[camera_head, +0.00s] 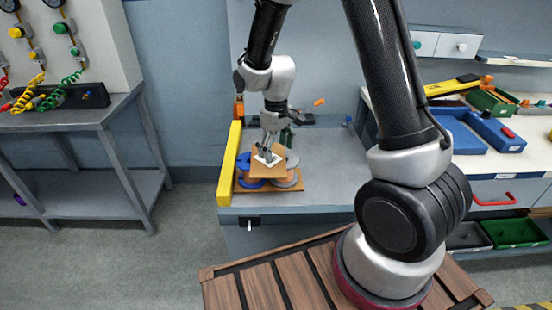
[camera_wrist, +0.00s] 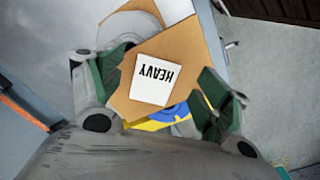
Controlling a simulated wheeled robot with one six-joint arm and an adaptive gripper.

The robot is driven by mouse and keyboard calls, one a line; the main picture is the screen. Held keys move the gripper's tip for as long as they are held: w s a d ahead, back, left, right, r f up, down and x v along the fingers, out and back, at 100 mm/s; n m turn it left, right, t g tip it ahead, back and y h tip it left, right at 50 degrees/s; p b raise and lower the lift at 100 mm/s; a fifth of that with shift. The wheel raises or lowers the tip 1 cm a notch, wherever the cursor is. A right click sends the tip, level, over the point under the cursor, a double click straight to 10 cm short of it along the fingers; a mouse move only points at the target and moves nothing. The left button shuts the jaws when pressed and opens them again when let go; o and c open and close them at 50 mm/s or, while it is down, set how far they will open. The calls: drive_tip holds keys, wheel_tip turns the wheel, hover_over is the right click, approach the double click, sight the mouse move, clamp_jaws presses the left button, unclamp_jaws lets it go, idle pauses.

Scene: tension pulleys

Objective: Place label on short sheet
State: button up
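My gripper (camera_head: 267,148) is over the workbench, pointing down at a small brown sheet (camera_head: 264,172). In the wrist view my gripper (camera_wrist: 168,80) has its two green-padded fingers spread apart, one on each side of a white label (camera_wrist: 153,80). The label reads "HEAVY", upside down in this view. It appears to lie flat on the brown sheet (camera_wrist: 192,48), with no finger visibly gripping it. The label also shows as a small white patch (camera_head: 268,159) under the fingers in the head view. The exact gap between fingertips and sheet cannot be told.
Blue (camera_head: 247,180) and grey (camera_head: 291,177) round parts sit under the sheet on an orange-brown board (camera_head: 297,187). A yellow bar (camera_head: 229,165) runs along the bench's left edge. The bench (camera_head: 335,170) is clear to the right. Blue bins (camera_head: 497,132) stand farther right.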

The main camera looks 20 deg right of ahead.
sight(276, 163)
wheel_tip(276, 163, up, 9)
drive_tip(key=s+d+r+m+t, duration=0.25)
drive_tip(key=s+d+r, duration=0.55)
drive_tip(key=s+r, duration=0.4)
drive_tip(key=s+d+r+m+t, duration=0.1)
drive_tip(key=s+d+r, duration=0.1)
drive_tip(key=s, duration=0.3)
drive_tip(key=s+d+r+m, duration=0.2)
drive_tip(key=s, duration=0.4)
drive_tip(key=shift+s+d+r+t, duration=0.15)
drive_tip(key=shift+s+d+t, duration=0.1)
drive_tip(key=shift+s+t, duration=0.1)
